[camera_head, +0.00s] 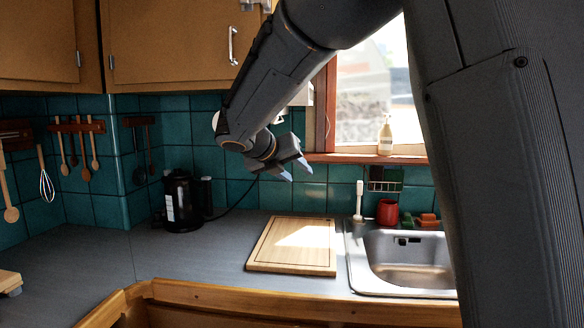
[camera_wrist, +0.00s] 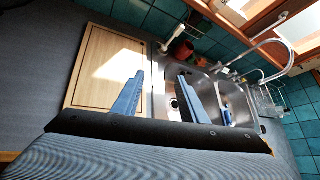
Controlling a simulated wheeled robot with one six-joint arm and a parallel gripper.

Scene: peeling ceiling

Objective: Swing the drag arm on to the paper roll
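My gripper (camera_head: 295,169) is raised above the counter, in front of the teal tiled wall. Its two fingers are apart with nothing between them. They also show apart in the wrist view (camera_wrist: 160,78), over the sink and cutting board. I cannot make out the paper roll or its drag arm for certain in either view. Small white parts show at the edges of my arm in the head view, below the wall cabinets. My arm hides most of whatever is there.
A wooden cutting board (camera_head: 291,246) lies on the counter below my gripper. A metal sink (camera_head: 408,262), red cup (camera_head: 387,212) and soap bottle (camera_head: 385,137) are at right. A black canister (camera_head: 181,200) stands at left. Wall cabinets (camera_head: 170,45) hang above.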

